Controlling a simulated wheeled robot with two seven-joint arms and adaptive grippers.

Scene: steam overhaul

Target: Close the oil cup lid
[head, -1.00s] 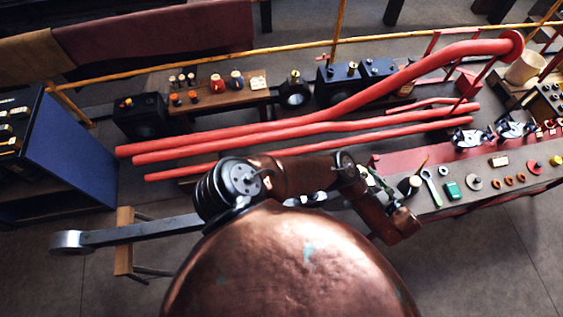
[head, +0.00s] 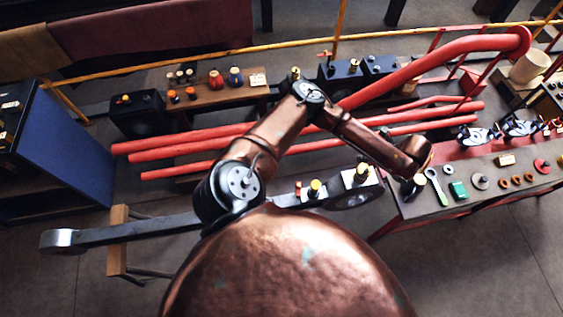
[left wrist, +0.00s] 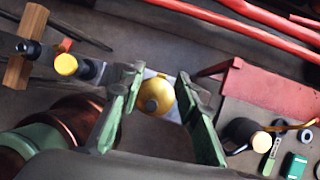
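A brass oil cup (head: 362,173) stands on the right end of the long grey rod (head: 150,231). It also shows in the left wrist view as a round gold body (left wrist: 160,92) with a grey spot; I cannot clearly make out its lid. A second, smaller yellow-topped cup (head: 315,188) stands further left on the rod, also in the left wrist view (left wrist: 66,64). My left gripper (left wrist: 157,82) has its green fingers apart, with the gold cup showing in the gap; contact cannot be told. My right gripper is not in view.
A red-edged bench (head: 440,203) at right holds a black can (head: 412,187), a green box (head: 458,190), a wrench and rings. Long red pipes (head: 200,143) run behind the rod. A blue cabinet (head: 65,150) stands at left. Floor in front of the bench is clear.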

